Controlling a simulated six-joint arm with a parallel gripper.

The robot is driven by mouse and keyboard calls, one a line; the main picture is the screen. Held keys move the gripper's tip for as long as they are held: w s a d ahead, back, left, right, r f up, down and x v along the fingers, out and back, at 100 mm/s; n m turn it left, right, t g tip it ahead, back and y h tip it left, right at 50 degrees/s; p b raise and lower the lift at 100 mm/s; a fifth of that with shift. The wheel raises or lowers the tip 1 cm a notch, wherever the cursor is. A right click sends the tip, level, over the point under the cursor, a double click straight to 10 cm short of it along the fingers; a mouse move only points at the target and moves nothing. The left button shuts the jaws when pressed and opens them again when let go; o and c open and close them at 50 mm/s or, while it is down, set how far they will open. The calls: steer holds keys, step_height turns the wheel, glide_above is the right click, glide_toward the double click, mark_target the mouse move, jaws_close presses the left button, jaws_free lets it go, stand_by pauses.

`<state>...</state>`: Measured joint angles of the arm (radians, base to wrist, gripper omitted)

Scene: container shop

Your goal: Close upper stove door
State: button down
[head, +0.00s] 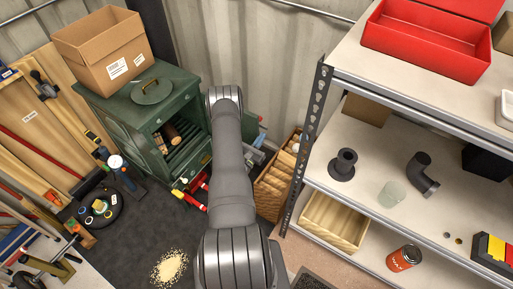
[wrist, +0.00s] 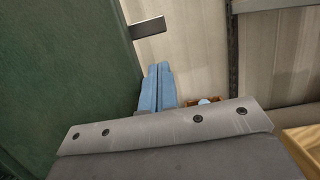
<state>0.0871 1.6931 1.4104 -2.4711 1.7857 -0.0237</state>
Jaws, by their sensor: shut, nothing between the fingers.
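The green stove (head: 120,112) stands at the back left in the head view. Its upper opening shows a log (head: 172,133) inside and no door across it. A green panel (head: 249,126), seemingly the open upper door, shows partly to the right of my arm, which hides the rest. In the wrist view a large green surface (wrist: 60,70) fills the left, with a dark bar (wrist: 147,27) near its edge. My gripper (wrist: 158,68) shows two blue fingers together, shut and empty, to the right of the green surface. I cannot tell whether they touch it.
A cardboard box (head: 100,50) and a round lid (head: 152,91) sit on the stove. Red-handled tools (head: 195,187) lie in front of it. A wooden crate (head: 272,185) and a metal shelf (head: 308,130) stand on the right. Wood pellets (head: 170,267) lie on the dark floor.

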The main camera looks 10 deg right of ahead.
steer(key=shift+r, duration=1.15)
